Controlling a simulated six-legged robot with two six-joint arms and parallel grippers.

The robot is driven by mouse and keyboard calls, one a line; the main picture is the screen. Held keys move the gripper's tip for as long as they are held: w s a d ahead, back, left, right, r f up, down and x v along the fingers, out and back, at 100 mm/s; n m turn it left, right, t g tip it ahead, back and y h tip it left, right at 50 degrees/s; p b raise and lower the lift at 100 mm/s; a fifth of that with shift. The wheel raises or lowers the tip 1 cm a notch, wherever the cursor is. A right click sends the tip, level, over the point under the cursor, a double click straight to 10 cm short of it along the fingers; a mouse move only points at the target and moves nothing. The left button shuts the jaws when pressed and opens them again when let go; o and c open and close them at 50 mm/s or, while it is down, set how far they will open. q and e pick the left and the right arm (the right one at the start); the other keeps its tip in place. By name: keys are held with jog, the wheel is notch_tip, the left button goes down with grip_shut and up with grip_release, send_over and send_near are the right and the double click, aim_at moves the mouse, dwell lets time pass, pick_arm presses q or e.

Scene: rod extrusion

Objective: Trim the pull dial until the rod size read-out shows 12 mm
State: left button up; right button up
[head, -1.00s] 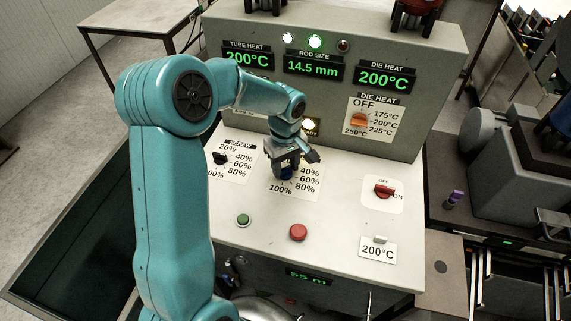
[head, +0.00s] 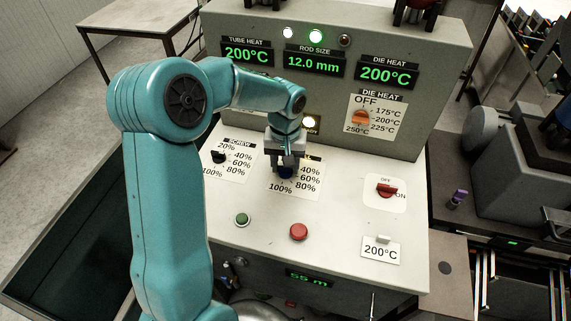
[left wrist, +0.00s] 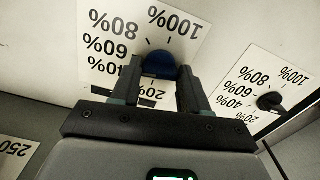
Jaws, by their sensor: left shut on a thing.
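The pull dial (head: 286,173) is a blue knob on a white scale card on the sloped panel. My left gripper (head: 285,165) is over it with its fingers pointing down, and hides much of it and part of the card. In the left wrist view the blue dial (left wrist: 158,65) sits between the two fingertips of my left gripper (left wrist: 158,82), which is shut on it. The rod size read-out (head: 314,64) shows 12.0 mm in green. My right gripper is not in view.
The black screw dial (head: 219,157) is left of the pull dial. A green button (head: 242,219) and a red button (head: 299,231) are in front. A red switch (head: 387,190) is at the right. Tube heat (head: 247,54) and die heat (head: 387,74) read-outs both show 200°C.

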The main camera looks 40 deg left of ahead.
pick_arm(q)
jog(key=shift+r+m, duration=0.1)
jog(key=shift+m, duration=0.7)
jog(key=shift+w, duration=0.1)
jog(key=o, duration=1.1)
jog(key=shift+c, duration=0.2)
notch_tip(320, 180, up, 16)
jog(key=shift+r, duration=0.15)
